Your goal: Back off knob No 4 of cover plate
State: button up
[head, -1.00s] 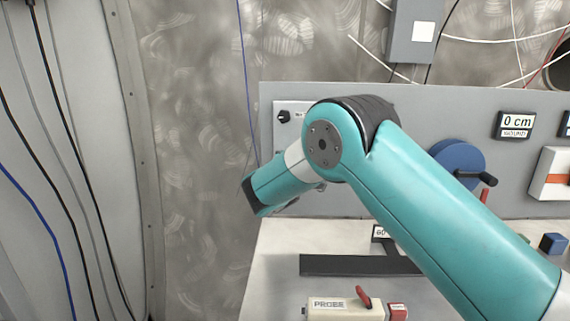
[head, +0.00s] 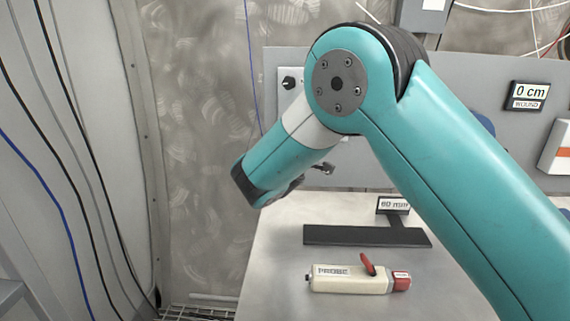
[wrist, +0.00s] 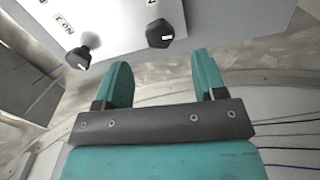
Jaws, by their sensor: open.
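The cover plate (wrist: 115,22) shows as a pale panel at the top of the wrist view. Two dark knobs with white marks stand on it, a left knob (wrist: 78,58) and a right knob (wrist: 160,35). Printing beside them is partly cut off, and I cannot tell which is No 4. My gripper (wrist: 164,78) is open and empty, its teal fingers apart and pointing toward the plate. The right knob lies beyond the gap, apart from the fingers. In the head view the plate (head: 283,102) shows one knob (head: 289,83); my arm hides the rest.
A bench (head: 270,285) below holds a cream probe (head: 345,280) with a red lever and a dark flat bar (head: 350,235) near a 60 mm sign (head: 393,204). A 0 cm display (head: 528,95) is on the grey back panel. A cabled wall (head: 85,150) stands left.

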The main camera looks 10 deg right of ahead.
jog(key=b+v, duration=0.2)
jog(key=v, duration=0.8)
jog(key=shift+b, duration=0.3)
jog(key=shift+d, duration=0.15)
jog(key=s+d+f+m+g+y, duration=0.45)
jog(key=s+f+m+g, duration=0.2)
jog(key=s+g, duration=0.3)
jog(key=s+a+r+g+y, duration=0.1)
jog(key=s+g, duration=0.3)
jog(key=s, duration=0.7)
jog(key=s+a+r+g+y, duration=0.2)
jog(key=s+a+g+y, duration=0.1)
jog(key=s, duration=0.9)
jog(key=shift+s+g+y, duration=0.35)
jog(key=shift+y, duration=0.3)
